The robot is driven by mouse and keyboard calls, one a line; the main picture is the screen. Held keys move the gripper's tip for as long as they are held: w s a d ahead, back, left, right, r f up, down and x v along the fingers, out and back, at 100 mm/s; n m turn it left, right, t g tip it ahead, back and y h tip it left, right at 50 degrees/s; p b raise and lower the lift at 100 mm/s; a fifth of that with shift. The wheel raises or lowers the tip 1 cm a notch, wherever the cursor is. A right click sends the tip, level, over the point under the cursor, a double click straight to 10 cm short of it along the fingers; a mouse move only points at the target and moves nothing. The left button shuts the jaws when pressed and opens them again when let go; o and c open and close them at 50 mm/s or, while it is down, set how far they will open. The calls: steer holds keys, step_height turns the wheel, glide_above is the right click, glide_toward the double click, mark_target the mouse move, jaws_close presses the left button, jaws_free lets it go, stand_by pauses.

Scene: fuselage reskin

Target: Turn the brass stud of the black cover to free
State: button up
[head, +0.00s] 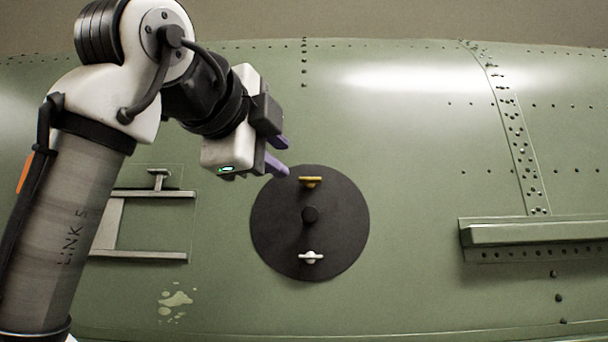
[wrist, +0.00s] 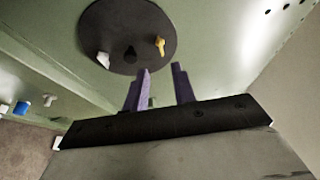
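The round black cover (head: 340,225) lies on the green fuselage skin; it also shows in the wrist view (wrist: 150,25). Its brass stud (head: 310,181) is near the cover's top, with the wing lying level in the head view; it also shows in the wrist view (wrist: 160,44). A black knob (head: 310,214) is at the centre and a white stud (head: 311,258) near the bottom. My gripper (head: 281,156) is up and left of the brass stud, apart from it. In the wrist view its purple fingers (wrist: 161,80) stand apart with nothing between them.
A metal frame (head: 150,193) with a small T-shaped handle (head: 158,178) is left of the cover. A ledge (head: 535,233) sticks out at the right. Pale paint patches (head: 175,300) mark the skin below. The skin between cover and ledge is clear.

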mark_target(308, 179)
steer(key=p+x, duration=0.2)
steer(key=x, duration=0.7)
steer(key=shift+w+d, duration=0.15)
steer(key=shift+w, duration=0.2)
steer(key=shift+c, duration=0.3)
jaws_close()
